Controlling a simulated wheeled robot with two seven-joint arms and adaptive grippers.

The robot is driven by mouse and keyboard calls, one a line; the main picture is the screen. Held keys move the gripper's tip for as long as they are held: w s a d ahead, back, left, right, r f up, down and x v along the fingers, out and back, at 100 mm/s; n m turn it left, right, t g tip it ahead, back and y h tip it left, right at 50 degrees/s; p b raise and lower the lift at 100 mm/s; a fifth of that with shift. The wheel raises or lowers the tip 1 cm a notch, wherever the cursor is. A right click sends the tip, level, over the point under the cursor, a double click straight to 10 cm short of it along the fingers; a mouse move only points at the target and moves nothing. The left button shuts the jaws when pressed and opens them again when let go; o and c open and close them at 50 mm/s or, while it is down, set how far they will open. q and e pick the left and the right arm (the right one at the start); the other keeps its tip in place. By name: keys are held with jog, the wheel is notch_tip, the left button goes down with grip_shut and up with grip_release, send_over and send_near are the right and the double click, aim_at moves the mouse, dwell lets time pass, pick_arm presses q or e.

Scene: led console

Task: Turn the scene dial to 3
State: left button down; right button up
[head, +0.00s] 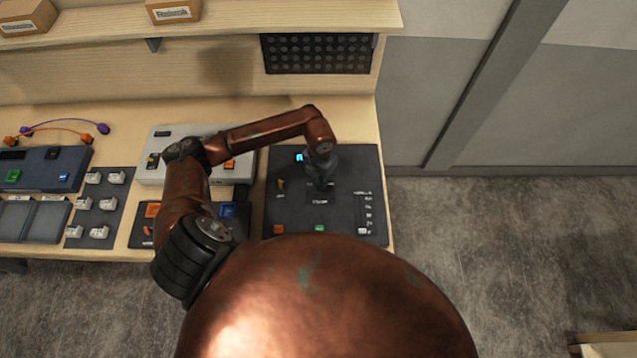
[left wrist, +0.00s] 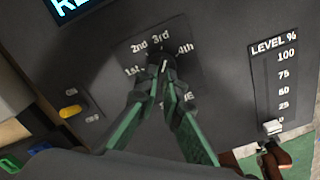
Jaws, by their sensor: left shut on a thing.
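The scene dial (left wrist: 164,64) is a small dark knob on the dark console (head: 350,165). The labels 1st, 2nd, 3rd and 4th run in an arc around it. A short white mark on the knob points up, roughly toward the 2nd/3rd side; I cannot tell exactly which label it meets. My left gripper (head: 320,184) reaches down over the console in the head view. Its green-sided fingers (left wrist: 162,82) are shut on the dial in the left wrist view and hide its lower part.
A yellow toggle (left wrist: 70,111) is left of the dial. A slider with a white handle (left wrist: 272,127) sits low on the LEVEL scale at right. A lit cyan display (left wrist: 72,8) is above. A white-grey box (head: 160,145) and switch panels stand left of the console.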

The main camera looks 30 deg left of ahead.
pick_arm(q)
jog(key=shift+d+f+n+b, duration=0.1)
jog(key=shift+f+n+b, duration=0.25)
jog(key=shift+n, duration=0.85)
jog(key=c, duration=2)
grip_release()
jog(key=shift+c, duration=0.2)
jog(key=o, duration=0.5)
jog(key=shift+w, duration=0.25)
jog(key=shift+r, duration=0.1)
notch_tip(320, 180, up, 12)
